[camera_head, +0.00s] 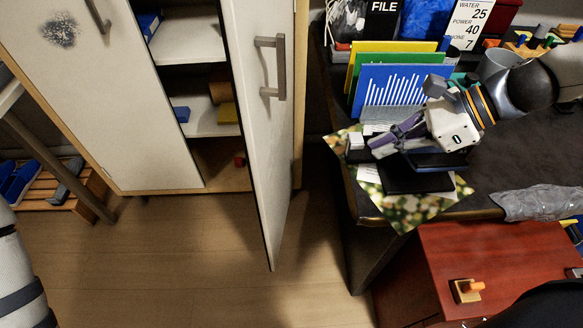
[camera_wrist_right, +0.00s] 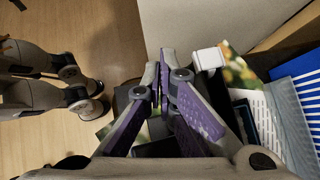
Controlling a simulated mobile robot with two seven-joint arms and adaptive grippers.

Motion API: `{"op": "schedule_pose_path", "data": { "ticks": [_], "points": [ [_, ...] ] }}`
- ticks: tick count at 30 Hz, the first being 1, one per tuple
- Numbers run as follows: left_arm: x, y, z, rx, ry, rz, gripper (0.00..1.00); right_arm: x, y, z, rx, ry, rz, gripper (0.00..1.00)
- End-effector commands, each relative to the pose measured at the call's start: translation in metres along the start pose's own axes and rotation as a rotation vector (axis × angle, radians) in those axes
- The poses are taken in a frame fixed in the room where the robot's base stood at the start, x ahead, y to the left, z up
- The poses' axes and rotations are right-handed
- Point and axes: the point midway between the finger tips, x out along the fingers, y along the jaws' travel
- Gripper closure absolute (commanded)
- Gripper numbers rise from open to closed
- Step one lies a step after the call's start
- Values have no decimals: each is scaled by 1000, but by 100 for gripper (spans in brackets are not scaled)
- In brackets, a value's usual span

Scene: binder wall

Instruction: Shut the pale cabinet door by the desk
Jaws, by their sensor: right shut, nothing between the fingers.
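The pale cabinet door (camera_head: 262,130) stands ajar in the head view, swung out toward me, with a grey bar handle (camera_head: 279,68) on its outer face. Shelves show through the gap to its left. A pale panel (camera_wrist_right: 195,22) at the top of the right wrist view looks like this door. My right gripper (camera_head: 377,149) is over the desk's left end, right of the door and apart from it. Its purple-padded fingers are shut and empty, which the right wrist view (camera_wrist_right: 163,62) also shows. My left gripper is not in view.
The dark desk (camera_head: 515,165) carries upright folders (camera_head: 405,87), a flowered sheet (camera_head: 410,212) and dark items near my right gripper. A red-brown drawer unit (camera_head: 500,255) stands below. Wooden floor (camera_head: 190,260) before the cabinet is clear. The other cabinet door (camera_head: 110,100) is shut.

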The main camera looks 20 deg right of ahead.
Motion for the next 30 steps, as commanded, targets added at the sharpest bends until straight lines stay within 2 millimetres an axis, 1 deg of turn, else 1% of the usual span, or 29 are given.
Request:
{"op": "schedule_pose_path", "data": {
  "ticks": [2,4,9,14,15,21,30],
  "points": [
    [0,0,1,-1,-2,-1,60,8,1,-1,3,-1,6,100],
    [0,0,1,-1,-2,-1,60,20,2,-1,4,0,8,100],
    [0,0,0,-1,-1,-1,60,55,2,-3,7,2,7,100],
    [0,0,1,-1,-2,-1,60,86,2,-3,6,4,5,100],
    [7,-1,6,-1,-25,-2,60,98,2,-6,9,7,11,100],
    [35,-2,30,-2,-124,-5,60,146,4,-12,14,13,17,100],
    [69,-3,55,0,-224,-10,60,209,4,-8,7,8,12,100]
  ]
}}
